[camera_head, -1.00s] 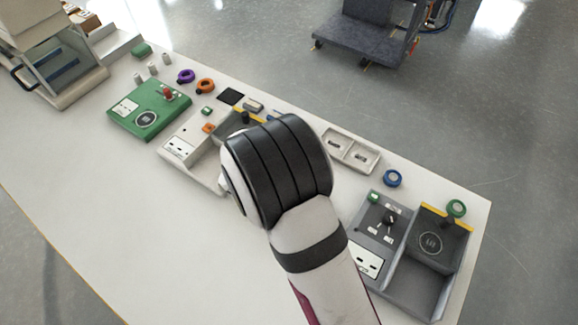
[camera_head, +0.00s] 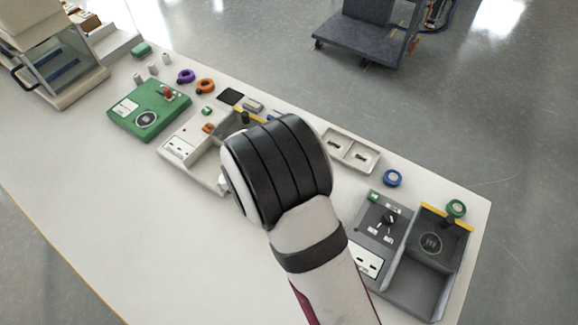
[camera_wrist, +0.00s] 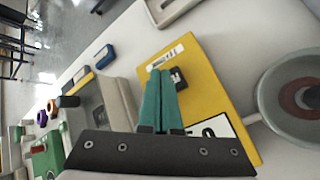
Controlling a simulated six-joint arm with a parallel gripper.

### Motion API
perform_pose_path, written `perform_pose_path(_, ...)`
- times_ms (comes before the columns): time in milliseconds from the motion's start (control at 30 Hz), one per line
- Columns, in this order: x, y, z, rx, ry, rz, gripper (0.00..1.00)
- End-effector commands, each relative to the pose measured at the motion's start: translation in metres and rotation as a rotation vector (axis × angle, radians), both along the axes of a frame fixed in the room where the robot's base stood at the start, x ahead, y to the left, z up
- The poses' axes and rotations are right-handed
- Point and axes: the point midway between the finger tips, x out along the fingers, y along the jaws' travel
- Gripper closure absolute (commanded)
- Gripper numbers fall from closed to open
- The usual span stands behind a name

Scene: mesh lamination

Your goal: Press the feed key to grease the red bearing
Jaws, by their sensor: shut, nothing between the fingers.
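In the wrist view a yellow box (camera_wrist: 205,70) lies under my gripper (camera_wrist: 160,75). It has a small black key (camera_wrist: 179,78) and white labels on its top. My gripper's teal fingers are shut and empty, with their tips just left of the black key. I cannot tell whether they touch it. A round grey dish (camera_wrist: 275,110) stands at the right of the box, with a dull red ring (camera_wrist: 301,98), seemingly the red bearing, inside it. In the head view my arm hides the gripper, the yellow box and the dish.
A green box (camera_head: 148,110) with a red knob and a pale station (camera_head: 180,147) stand left of my arm. A grey station (camera_head: 405,285) and a two-pocket tray (camera_head: 350,150) stand at the right. Blue tape (camera_head: 392,178) lies near the back edge. The front left tabletop is clear.

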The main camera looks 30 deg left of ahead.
Motion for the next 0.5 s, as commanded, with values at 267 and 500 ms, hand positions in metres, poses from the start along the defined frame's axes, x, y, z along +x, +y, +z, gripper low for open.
perform_pose_path(267,0.0000,-0.0001,-0.0082,-0.001,0.001,-0.001,1.00)
perform_pose_path(500,0.0001,0.0000,-0.0085,0.000,0.000,0.000,1.00)
